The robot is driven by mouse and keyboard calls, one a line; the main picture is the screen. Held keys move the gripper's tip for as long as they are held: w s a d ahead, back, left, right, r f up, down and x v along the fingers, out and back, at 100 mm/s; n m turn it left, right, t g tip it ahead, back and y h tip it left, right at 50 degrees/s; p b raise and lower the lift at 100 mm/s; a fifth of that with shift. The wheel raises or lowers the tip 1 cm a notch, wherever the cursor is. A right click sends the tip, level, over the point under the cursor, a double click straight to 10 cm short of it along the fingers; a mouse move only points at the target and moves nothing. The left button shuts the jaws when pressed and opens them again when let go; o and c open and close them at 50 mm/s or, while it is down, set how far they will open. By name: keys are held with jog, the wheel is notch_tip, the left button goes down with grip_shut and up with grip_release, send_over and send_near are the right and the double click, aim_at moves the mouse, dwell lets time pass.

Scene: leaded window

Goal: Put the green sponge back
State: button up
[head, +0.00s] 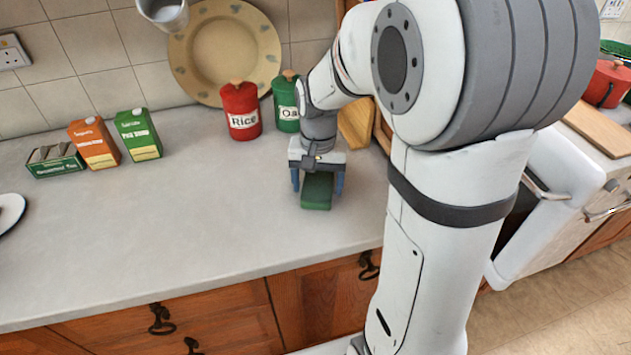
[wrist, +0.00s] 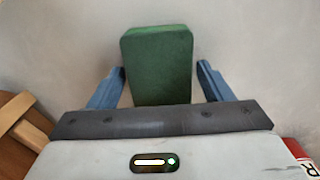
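The green sponge (head: 316,197) lies on the grey countertop below my gripper (head: 317,187), near the counter's front edge in the head view. In the wrist view the sponge (wrist: 158,60) is upright in the picture, between the two blue fingers of my gripper (wrist: 160,80). A gap shows between each finger and the sponge's sides, so the gripper is open around it or just above it. Its near end is hidden behind the gripper body.
A red Rice canister (head: 241,110) and a green canister (head: 287,103) stand behind my gripper. A wooden piece (head: 357,122) stands to their right. Cartons (head: 94,142) stand at the left, with a plate (head: 225,50) against the wall. The counter's left middle (head: 180,220) is clear.

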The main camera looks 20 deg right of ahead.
aim_at(318, 183)
jog(key=shift+o, duration=0.5)
jog(key=shift+r, duration=0.15)
jog(key=shift+r, duration=0.25)
notch_tip(318, 183, up, 11)
jog(key=p, duration=0.1)
jog(key=s+f+n+t, duration=0.3)
jog(key=s+f+n, duration=0.1)
jog(key=s, duration=1)
jog(key=shift+a+f, duration=0.2)
jog(key=shift+f, duration=0.25)
jog(key=shift+w, duration=0.1)
